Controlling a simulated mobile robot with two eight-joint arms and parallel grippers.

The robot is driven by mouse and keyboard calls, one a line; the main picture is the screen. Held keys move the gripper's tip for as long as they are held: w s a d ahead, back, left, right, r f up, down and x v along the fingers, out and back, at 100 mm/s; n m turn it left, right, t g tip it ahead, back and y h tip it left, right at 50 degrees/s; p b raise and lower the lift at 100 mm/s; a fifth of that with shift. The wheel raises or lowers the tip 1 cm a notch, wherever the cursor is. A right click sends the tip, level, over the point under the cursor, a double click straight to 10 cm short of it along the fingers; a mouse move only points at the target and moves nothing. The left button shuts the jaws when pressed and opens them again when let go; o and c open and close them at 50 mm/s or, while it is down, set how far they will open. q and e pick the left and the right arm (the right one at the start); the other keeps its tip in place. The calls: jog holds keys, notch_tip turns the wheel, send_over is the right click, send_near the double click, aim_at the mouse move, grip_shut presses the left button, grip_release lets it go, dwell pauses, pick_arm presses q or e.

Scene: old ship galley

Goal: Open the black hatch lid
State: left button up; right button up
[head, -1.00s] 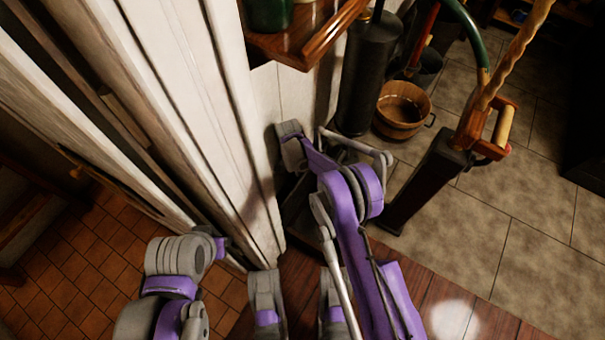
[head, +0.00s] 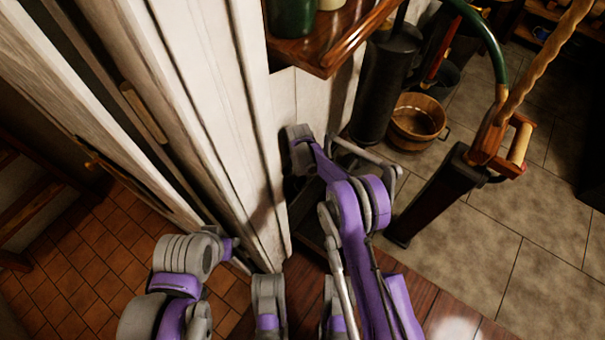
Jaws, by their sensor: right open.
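I cannot make out the black hatch lid for certain. A dark, low surface (head: 310,222) shows partly behind my right arm, against the white wall, and most of it is hidden. My right gripper (head: 314,158) is open beside the white panelling, under the wooden shelf, and I see nothing between its fingers. Whether it touches the wall or the dark surface is unclear. My left arm comes in at the lower left, near the foot of the door frame, and its gripper does not show.
The white door frame (head: 205,110) stands close on the left, with a tiled floor (head: 85,260) beyond. A wooden shelf (head: 335,45) juts out above. A black cylinder (head: 385,85), a wooden tub (head: 415,122) and a dark upright pump-like stand (head: 432,195) are at the right. Stone floor (head: 520,225) is open farther right.

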notch_tip(320, 180, up, 11)
jog(key=p, duration=0.2)
jog(key=shift+w+a+p, duration=0.15)
jog(key=shift+a+p, duration=0.1)
jog(key=shift+p, duration=0.1)
jog(key=shift+f, duration=0.15)
dwell(0.3)
